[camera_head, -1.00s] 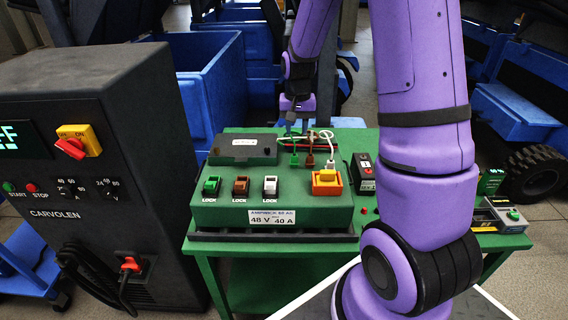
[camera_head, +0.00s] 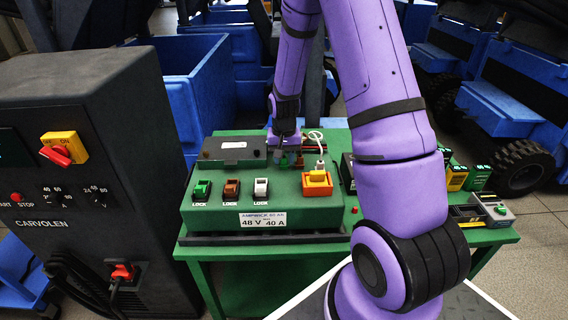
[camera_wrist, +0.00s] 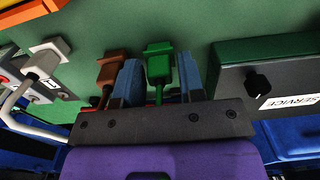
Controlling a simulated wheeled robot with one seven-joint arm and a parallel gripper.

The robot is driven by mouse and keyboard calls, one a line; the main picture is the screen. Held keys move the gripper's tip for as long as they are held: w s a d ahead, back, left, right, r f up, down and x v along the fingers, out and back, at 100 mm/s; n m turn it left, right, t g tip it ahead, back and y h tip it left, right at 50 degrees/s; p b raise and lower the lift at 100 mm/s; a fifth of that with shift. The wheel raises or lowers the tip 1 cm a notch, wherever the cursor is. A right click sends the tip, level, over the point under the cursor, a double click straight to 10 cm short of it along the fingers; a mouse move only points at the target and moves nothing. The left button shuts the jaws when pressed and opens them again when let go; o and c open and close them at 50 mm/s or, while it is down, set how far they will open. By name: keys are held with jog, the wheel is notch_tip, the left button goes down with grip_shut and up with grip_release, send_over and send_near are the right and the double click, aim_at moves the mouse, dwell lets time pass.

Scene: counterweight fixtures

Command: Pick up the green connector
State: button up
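The green connector (camera_wrist: 160,62) stands on the green box's top in the wrist view, between the two blue fingers of my gripper (camera_wrist: 159,78). The fingers are open, one on each side, with a small gap visible. The brown connector (camera_wrist: 108,70) is just outside the left finger, very close to it. The white connector (camera_wrist: 43,62) with its white cable is farther left. In the head view my gripper (camera_head: 284,150) is low behind the box's switches, mostly hiding the connectors; contact cannot be told.
The green box (camera_head: 260,218) carries green, brown and white lock switches and an orange-yellow block (camera_head: 317,183). A dark service cover (camera_wrist: 265,85) lies right of my gripper in the wrist view. A black cabinet (camera_head: 85,200) stands left.

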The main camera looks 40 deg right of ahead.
jog(key=shift+f, duration=0.1)
jog(key=shift+c, duration=0.4)
jog(key=c, duration=0.3)
jog(key=shift+c, duration=0.2)
notch_tip(320, 180, up, 10)
jog(key=shift+r, duration=0.1)
jog(key=shift+f, duration=0.45)
